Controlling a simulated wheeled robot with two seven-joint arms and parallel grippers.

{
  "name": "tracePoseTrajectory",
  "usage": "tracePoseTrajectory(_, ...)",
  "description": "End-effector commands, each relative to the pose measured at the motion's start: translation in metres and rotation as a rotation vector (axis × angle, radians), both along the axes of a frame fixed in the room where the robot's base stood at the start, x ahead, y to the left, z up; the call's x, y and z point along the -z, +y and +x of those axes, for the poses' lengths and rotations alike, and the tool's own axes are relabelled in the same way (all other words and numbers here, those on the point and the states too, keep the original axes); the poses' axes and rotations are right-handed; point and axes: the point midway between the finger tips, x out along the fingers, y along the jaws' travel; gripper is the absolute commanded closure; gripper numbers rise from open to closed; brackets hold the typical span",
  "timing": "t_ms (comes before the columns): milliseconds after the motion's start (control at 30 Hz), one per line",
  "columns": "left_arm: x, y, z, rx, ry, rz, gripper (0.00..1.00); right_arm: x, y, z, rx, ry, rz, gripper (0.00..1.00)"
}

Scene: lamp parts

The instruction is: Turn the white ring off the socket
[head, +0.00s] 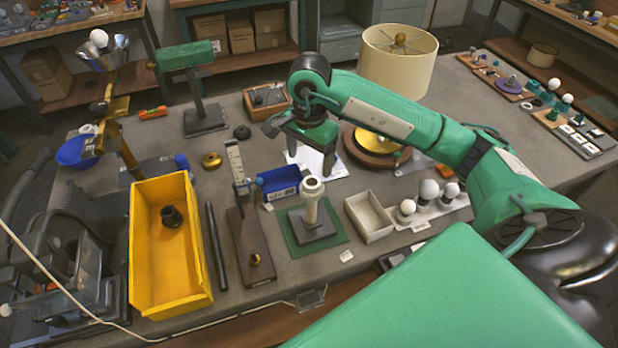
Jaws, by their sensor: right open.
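The white ring (312,184) sits at the top of an upright cream socket post (311,207). The post stands on a dark square base (313,230) on a green mat (335,238) near the table's front. My right gripper (309,160) is open, pointing down, above and behind the ring in the picture. It is apart from the ring, and nothing shows between its fingers. My left gripper is not in view.
A yellow bin (144,235) with a dark part inside stands to the left. A blue bin (283,178) and a pale tray (369,215) flank the post. Bulbs (429,189) stand to the right. A lamp with a cream shade (397,62) is behind my right arm.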

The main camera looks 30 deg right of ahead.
Motion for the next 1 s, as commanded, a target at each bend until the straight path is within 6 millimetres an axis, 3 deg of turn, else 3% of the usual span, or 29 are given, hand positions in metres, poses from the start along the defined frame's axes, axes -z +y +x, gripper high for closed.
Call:
tracePoseTrajectory(500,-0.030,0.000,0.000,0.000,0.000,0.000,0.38,0.080,0.000,-0.001,0.001,0.003,0.001,0.22)
tracePoseTrajectory(700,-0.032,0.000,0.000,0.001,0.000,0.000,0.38,0.092,0.001,0.000,-0.002,-0.001,0.001,0.22)
tracePoseTrajectory(967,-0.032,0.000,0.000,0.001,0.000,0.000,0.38,0.094,0.000,0.000,-0.002,-0.002,0.002,0.22)
tracePoseTrajectory(1000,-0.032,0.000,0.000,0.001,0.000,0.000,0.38,0.094,0.000,0.000,-0.002,-0.002,0.002,0.28)
